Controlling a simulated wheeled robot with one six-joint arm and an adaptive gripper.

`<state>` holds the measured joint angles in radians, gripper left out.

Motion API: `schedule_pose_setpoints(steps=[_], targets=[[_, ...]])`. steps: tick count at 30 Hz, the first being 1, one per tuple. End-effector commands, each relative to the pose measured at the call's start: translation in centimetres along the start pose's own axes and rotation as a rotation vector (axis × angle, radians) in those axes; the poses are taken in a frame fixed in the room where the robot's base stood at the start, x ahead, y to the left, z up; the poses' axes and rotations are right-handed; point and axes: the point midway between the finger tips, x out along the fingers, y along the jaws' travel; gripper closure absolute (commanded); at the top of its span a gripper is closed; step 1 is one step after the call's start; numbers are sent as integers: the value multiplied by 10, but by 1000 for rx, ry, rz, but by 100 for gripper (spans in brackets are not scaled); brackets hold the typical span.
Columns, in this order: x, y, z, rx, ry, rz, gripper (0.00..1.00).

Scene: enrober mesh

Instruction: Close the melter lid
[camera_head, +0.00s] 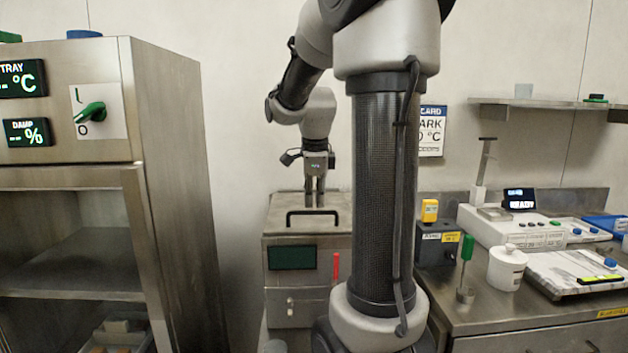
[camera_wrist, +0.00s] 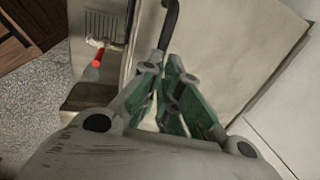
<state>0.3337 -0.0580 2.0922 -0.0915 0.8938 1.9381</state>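The melter (camera_head: 291,240) is a steel box cabinet with a dark display in the middle of the head view. Its lid (camera_head: 283,205) lies level, or nearly so, across the top; I cannot tell whether it is fully seated. A black bar handle (camera_head: 297,212) is at the lid's front. My gripper (camera_head: 315,205) points down at the lid, close behind the handle; contact is unclear. In the wrist view, its fingertips (camera_wrist: 162,66) are nearly together with nothing seen between them. The handle (camera_wrist: 169,25) runs just beyond them, beside the pale lid (camera_wrist: 225,55).
A steel cabinet (camera_head: 180,190) with open shelves stands left. A red lever (camera_head: 336,266) is on the melter's front. At right, a steel bench (camera_head: 500,325) holds a white pot (camera_head: 507,269), a stirrer with green handle and a machine. My arm hides part of the melter's right side.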

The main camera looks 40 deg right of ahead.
Motion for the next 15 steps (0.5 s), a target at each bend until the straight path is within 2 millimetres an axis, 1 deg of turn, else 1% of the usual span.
schedule_pose_setpoints(steps=[1,3,12,15], targets=[[0,0,0,1,0,1,81],[0,0,0,1,0,1,68],[-1,-1,0,1,0,-1,67],[-6,-2,0,1,-1,-3,67]])
